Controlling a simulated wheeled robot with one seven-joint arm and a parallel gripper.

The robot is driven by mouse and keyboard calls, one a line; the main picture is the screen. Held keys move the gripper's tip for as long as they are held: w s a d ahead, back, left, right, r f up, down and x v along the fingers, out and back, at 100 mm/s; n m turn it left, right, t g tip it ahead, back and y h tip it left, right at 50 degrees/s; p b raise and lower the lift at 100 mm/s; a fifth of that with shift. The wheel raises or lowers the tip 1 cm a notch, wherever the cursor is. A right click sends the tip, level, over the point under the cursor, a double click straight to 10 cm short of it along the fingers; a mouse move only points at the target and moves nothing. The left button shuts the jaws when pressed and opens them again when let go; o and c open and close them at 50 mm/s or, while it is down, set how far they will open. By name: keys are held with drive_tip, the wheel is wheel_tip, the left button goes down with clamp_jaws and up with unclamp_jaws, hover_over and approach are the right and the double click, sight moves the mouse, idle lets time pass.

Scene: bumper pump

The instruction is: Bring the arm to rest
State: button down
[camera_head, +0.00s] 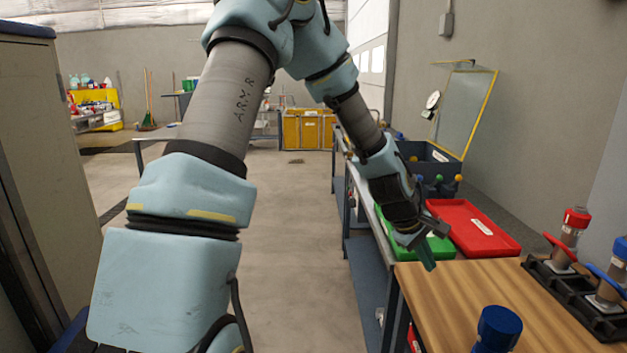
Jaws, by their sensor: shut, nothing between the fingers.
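My arm rises large through the left and middle of the head view, bends at the top and comes down to the right. My gripper (427,258) is at its lower end, tilted downward, with its fingers shut and nothing between them. It is in front of the green tray (439,246), over or near the far left edge of the wooden worktop (470,288). I cannot tell its exact height above them. The gripper and wrist hide part of the green tray.
A red tray (481,228) lies right of the gripper. A black rack (570,290) holds red-topped and blue-topped parts on the worktop. A blue-capped part (497,328) stands at the near edge. A dark bin (428,160) is behind. A cabinet (40,140) stands left; the middle floor is clear.

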drive_tip(key=w+a+r+m+t+y, duration=0.1)
drive_tip(key=a+m+y, duration=0.1)
drive_tip(key=a, duration=0.8)
drive_tip(key=w+a+r+m+y, duration=0.1)
drive_tip(key=a+y, duration=0.1)
drive_tip(key=a, duration=0.8)
drive_tip(key=s+a+m, duration=0.1)
drive_tip(key=s+a, duration=0.1)
drive_tip(key=a, duration=0.3)
drive_tip(key=s+a+r+m+y+b, duration=0.1)
drive_tip(key=s+a, duration=0.1)
drive_tip(key=a, duration=0.4)
drive_tip(key=s+a+r+m+y, duration=0.1)
drive_tip(key=s+a, duration=0.2)
drive_tip(key=a, duration=0.2)
drive_tip(key=shift+a+r, duration=0.25)
drive_tip(key=shift+a, duration=0.15)
drive_tip(key=c, duration=1.6)
unclamp_jaws()
